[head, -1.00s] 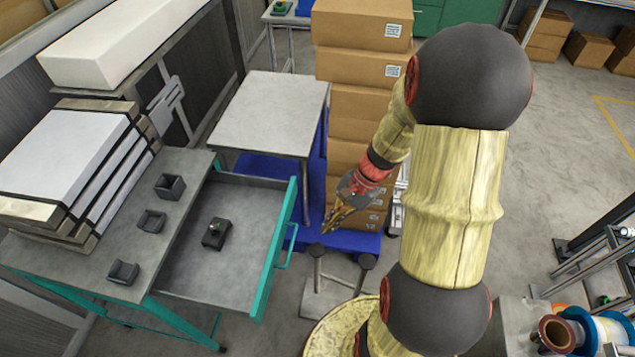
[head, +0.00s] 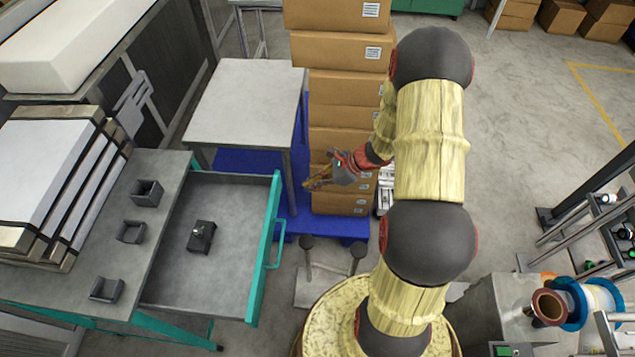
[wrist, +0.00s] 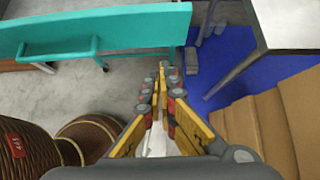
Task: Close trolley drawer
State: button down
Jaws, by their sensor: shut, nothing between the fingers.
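The trolley drawer (head: 188,251) is pulled out to the right of the grey-topped trolley (head: 128,213) in the head view. Its front is a teal panel (head: 264,248) with a teal bar handle (head: 274,242). A small dark block (head: 202,236) lies inside the drawer. My gripper (head: 311,184) is shut and empty, to the right of the drawer front and apart from it. In the wrist view my gripper (wrist: 161,72) points toward the teal drawer front (wrist: 120,25), whose handle (wrist: 60,50) is ahead and to the left.
A grey table (head: 245,103) stands behind the drawer, with a blue pallet (head: 343,228) and stacked cardboard boxes (head: 341,84) to its right. Two short dark-topped posts (head: 307,243) stand between the drawer and my base. Several small dark holders (head: 147,192) sit on the trolley top.

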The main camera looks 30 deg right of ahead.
jog(key=w+a+f+b, duration=0.1)
jog(key=w+a+f, duration=0.2)
jog(key=w+a, duration=0.1)
jog(key=shift+w+a+b, duration=0.3)
jog(key=shift+a+b, duration=0.1)
jog(key=shift+a, duration=0.5)
jog(key=shift+a+f, duration=0.1)
jog(key=b, duration=0.1)
send_near(202, 189)
jog(key=w+a+f, duration=0.1)
jog(key=a, duration=0.1)
jog(key=w+a, duration=0.1)
jog(key=w+a+f, duration=0.1)
jog(key=w+a, duration=0.1)
jog(key=shift+w+a+f, duration=0.1)
jog(key=shift+a+f, duration=0.2)
